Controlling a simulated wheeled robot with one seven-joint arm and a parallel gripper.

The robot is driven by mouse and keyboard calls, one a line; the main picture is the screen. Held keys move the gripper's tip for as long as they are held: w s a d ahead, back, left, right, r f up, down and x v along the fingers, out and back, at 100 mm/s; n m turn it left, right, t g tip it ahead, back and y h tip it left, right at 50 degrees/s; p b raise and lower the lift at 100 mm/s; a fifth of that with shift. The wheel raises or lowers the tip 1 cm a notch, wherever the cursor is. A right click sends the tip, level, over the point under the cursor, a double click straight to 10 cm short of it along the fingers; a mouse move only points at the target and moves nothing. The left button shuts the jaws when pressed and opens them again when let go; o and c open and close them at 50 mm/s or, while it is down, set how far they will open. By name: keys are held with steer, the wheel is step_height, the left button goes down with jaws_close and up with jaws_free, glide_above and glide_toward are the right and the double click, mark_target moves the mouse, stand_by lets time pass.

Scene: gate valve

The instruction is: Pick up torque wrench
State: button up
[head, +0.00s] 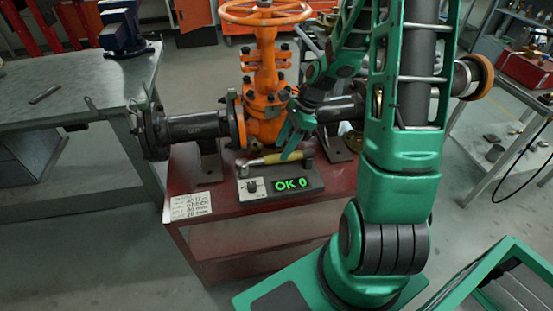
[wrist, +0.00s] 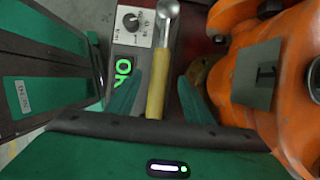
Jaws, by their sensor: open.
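The torque wrench has a yellow handle and a silver metal head. In the head view the wrench (head: 268,159) lies across the back of a dark tester box (head: 262,196) with a green "OK 0" display. In the wrist view the handle of the wrench (wrist: 157,84) runs up the middle, its rounded head at the top. My gripper (head: 290,145) is over the handle end of the wrench. In the wrist view my gripper (wrist: 160,76) is open, with one green finger on each side of the handle. I cannot tell whether the fingers touch it.
An orange gate valve (head: 264,75) with dark flanged pipes stands close behind the wrench on a red bench (head: 245,237). It fills the right of the wrist view. A paper label (head: 190,205) lies at the bench's left. Grey tables stand on both sides.

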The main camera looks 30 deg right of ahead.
mark_target(278, 157)
steer(key=shift+x, duration=2.9)
steer(key=shift+d+f, duration=0.1)
steer(key=shift+d, duration=0.05)
jaws_close()
